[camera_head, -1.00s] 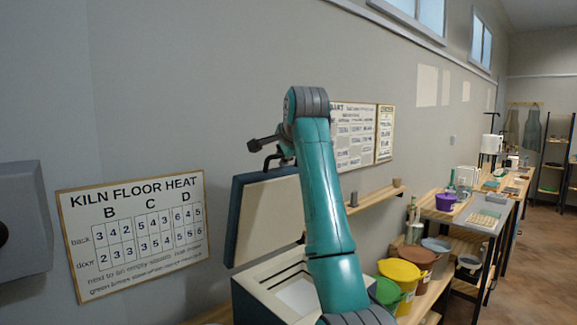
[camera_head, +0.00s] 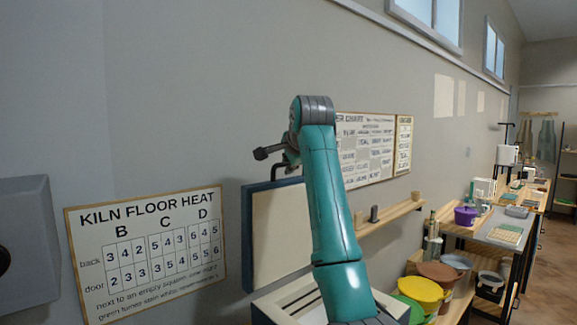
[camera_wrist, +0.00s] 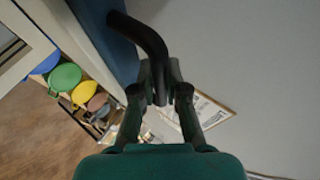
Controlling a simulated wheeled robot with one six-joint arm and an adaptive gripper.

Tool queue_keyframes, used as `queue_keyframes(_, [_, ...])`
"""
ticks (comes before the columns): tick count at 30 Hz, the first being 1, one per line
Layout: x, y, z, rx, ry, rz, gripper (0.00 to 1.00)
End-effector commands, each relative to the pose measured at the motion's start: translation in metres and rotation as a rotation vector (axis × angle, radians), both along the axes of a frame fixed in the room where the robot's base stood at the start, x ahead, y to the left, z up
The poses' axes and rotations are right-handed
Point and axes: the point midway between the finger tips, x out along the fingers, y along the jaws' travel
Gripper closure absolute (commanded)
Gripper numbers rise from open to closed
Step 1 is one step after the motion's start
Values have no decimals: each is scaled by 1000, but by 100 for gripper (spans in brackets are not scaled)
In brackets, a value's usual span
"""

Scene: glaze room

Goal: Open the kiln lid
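The kiln lid (camera_head: 280,235) stands raised, nearly upright, with its pale inner face showing and a blue edge. The kiln body (camera_head: 290,303) is below it, its top open; the frame's bottom edge and my arm hide much of it. The lid's black bent handle (camera_wrist: 146,38) comes off the blue lid side (camera_wrist: 104,40) in the wrist view. My gripper (camera_wrist: 160,80) has a finger on each side of the handle and looks closed on it. In the head view, my arm partly hides the gripper and handle.
A kiln floor heat board (camera_head: 150,250) hangs on the wall at left, beside a grey box (camera_head: 25,240). A narrow shelf (camera_head: 390,215) is on the wall right of the lid. Yellow (camera_head: 420,292) and brown buckets stand at right, near my arm.

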Motion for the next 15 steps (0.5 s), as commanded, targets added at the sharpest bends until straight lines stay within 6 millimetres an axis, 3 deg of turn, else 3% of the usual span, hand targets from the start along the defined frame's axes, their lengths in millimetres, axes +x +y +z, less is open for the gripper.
queue_keyframes(1, [0, -1, 1, 0, -2, -2, 77])
queue_keyframes(3, [0, -1, 1, 0, -2, -2, 61])
queue_keyframes(15, [-5, -1, 4, 0, -2, 0, 61])
